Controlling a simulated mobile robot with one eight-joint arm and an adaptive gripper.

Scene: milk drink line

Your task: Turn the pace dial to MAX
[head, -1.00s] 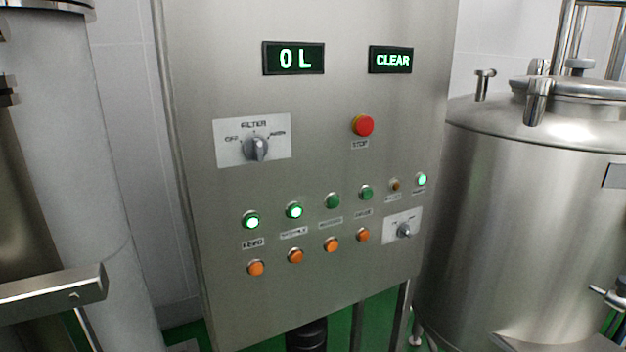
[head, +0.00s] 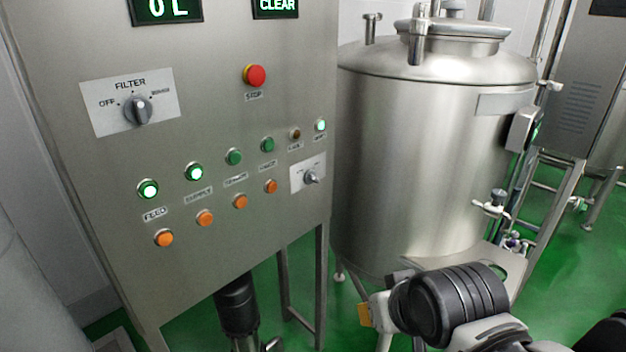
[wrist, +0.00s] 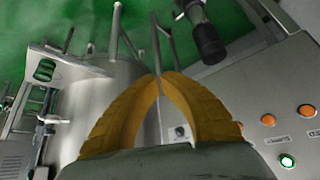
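A small grey dial (head: 311,178) sits on a white plate at the lower right of the steel control panel (head: 215,262). Its print is too small to read, and I cannot tell where its pointer stands. The same dial shows in the wrist view (wrist: 180,131), beyond and between my yellow fingers. My gripper (wrist: 160,77) has its fingertips together with nothing seen between them. In the head view a bit of yellow on it (head: 365,315) shows low, right of the panel and apart from it.
A larger FILTER dial (head: 137,110) is at the panel's upper left. A red STOP button (head: 255,75) and rows of green and orange buttons (head: 205,217) are near. A steel tank (head: 430,170) stands right of the panel. The displays read 0 L and CLEAR.

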